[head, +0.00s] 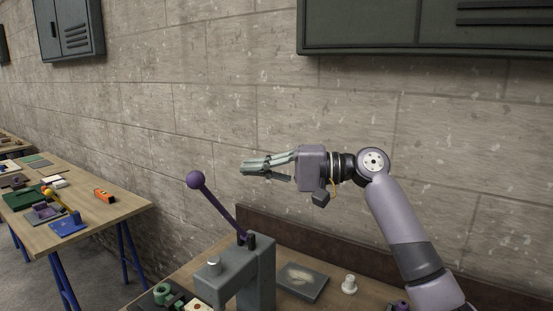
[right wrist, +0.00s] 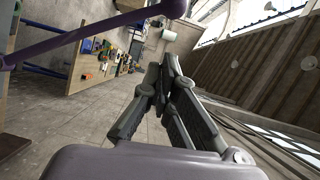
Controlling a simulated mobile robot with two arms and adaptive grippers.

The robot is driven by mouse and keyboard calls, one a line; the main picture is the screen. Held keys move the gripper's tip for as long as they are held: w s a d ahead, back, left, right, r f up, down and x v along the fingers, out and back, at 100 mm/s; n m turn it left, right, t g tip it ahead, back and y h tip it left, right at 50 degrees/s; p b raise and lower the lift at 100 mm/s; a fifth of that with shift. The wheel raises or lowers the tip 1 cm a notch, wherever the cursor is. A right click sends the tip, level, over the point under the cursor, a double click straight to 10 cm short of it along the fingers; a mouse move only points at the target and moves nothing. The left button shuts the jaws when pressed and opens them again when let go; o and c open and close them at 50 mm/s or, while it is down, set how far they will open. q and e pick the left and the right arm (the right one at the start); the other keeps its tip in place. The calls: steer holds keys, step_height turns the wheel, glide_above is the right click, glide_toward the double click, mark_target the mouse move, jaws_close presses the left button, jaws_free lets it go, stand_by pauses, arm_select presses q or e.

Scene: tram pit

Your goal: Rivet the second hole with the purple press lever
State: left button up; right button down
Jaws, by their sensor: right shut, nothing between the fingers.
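The purple press lever (head: 220,211) rises from the grey press (head: 262,270) and slants up to the left, ending in a round purple knob (head: 195,180). My right gripper (head: 243,166) is shut and empty, pointing left in the air. In the head view it appears to the right of the knob and slightly higher, with a gap between them. In the right wrist view, the purple rod (right wrist: 85,34) crosses the upper left, apart from the shut fingers (right wrist: 167,62). I cannot make out the second hole. My left gripper is not in view.
On the press bench, a dark plate (head: 302,281) and a white knobbed piece (head: 349,285) lie right of the press. Green parts (head: 162,292) lie at its left. Another cluttered table (head: 115,207) stands far left. A grey cabinet (head: 420,30) hangs above my right arm.

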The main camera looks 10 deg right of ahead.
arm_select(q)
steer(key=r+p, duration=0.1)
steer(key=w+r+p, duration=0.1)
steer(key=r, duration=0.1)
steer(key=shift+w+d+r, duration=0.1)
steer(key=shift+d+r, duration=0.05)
arm_select(e)
steer(key=a, duration=0.6)
steer(key=shift+s+f, duration=0.25)
steer(key=shift+f, duration=0.1)
steer(key=shift+s, duration=0.1)
